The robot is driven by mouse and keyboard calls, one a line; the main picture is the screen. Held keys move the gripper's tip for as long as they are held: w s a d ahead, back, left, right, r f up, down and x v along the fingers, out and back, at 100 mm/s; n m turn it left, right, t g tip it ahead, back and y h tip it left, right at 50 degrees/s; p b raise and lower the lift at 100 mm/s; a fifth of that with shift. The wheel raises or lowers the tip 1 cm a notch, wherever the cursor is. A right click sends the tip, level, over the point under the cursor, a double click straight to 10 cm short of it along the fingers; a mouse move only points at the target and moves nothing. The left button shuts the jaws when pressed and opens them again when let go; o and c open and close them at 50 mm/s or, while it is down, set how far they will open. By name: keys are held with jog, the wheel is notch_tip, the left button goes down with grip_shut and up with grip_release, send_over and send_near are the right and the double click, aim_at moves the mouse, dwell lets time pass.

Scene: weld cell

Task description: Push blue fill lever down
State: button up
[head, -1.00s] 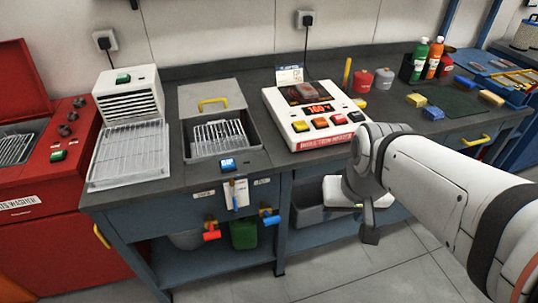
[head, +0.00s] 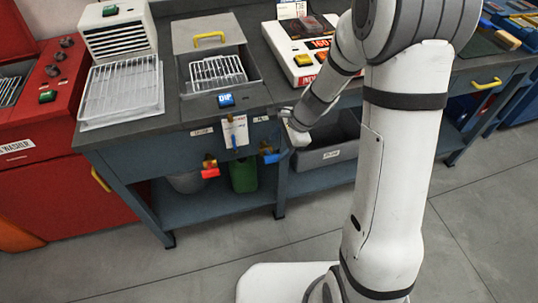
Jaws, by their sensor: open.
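The blue fill lever (head: 271,157) is on a brass valve under the front edge of the bench, left of my gripper. My gripper (head: 291,126) is in front of the bench edge, just right of and slightly above the lever. It is small in the view and partly hidden by my own arm, but its jaws look open, with nothing seen between them. I cannot tell whether it touches the lever. A red lever (head: 210,172) on a similar valve hangs further left.
A green container (head: 243,177) and a grey bucket (head: 187,182) stand on the lower shelf. A grey bin (head: 325,154) sits behind my arm. A dip tank (head: 215,72) and wire tray (head: 122,90) are on the bench (head: 180,128). The floor in front is clear.

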aim_at(270, 155)
jog(key=b+x, duration=0.1)
jog(key=x, duration=0.6)
jog(key=shift+f, duration=0.2)
grip_shut()
jog(key=shift+s+a, duration=0.1)
jog(key=shift+a, duration=0.05)
jog(key=shift+f+b, duration=0.1)
jog(key=shift+b, duration=0.4)
